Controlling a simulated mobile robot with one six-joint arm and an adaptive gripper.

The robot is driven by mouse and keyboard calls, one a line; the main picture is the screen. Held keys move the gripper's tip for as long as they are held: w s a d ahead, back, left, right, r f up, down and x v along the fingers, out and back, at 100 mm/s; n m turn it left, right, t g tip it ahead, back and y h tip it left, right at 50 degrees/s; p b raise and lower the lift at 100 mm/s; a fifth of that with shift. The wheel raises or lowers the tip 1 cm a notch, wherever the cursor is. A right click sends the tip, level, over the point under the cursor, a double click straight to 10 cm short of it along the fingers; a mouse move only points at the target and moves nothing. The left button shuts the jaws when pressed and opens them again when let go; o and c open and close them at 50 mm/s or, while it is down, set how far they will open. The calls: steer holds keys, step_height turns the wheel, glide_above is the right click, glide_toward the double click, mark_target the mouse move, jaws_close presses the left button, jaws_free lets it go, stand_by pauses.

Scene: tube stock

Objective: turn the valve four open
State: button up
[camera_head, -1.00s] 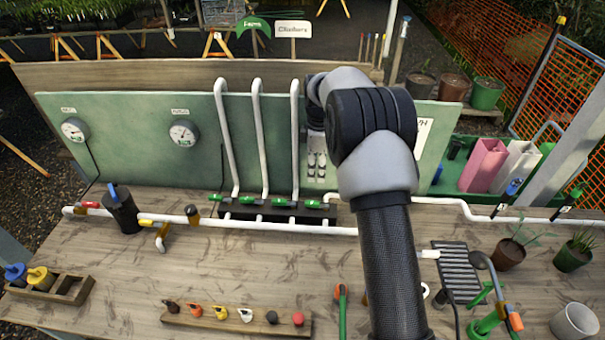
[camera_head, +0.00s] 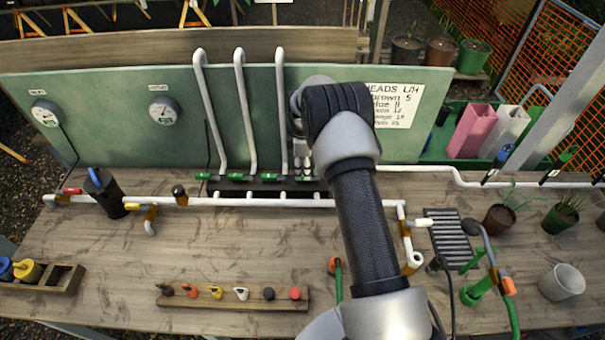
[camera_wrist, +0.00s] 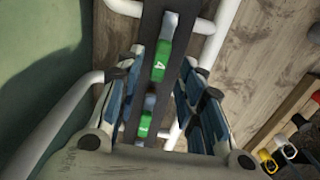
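The row of green-handled valves sits on a dark manifold (camera_head: 262,188) at the foot of the green panel in the head view. The rightmost green handle (camera_head: 306,178) is beside my wrist. In the wrist view, a green handle marked 4 (camera_wrist: 160,66) lies between the fingers of my gripper (camera_wrist: 163,100), and another green handle (camera_wrist: 145,123) shows lower down. The fingers are spread apart on both sides of the manifold, with no grip on a handle visible. My arm hides most of my gripper in the head view.
White vertical pipes (camera_head: 243,110) rise close beside my wrist. A white pipe (camera_head: 330,203) runs along the bench in front of the manifold. A rack of coloured knobs (camera_head: 232,298) lies near the front. Open bench (camera_head: 120,255) lies at left.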

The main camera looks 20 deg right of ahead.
steer(key=shift+f, duration=1.5)
jaws_close()
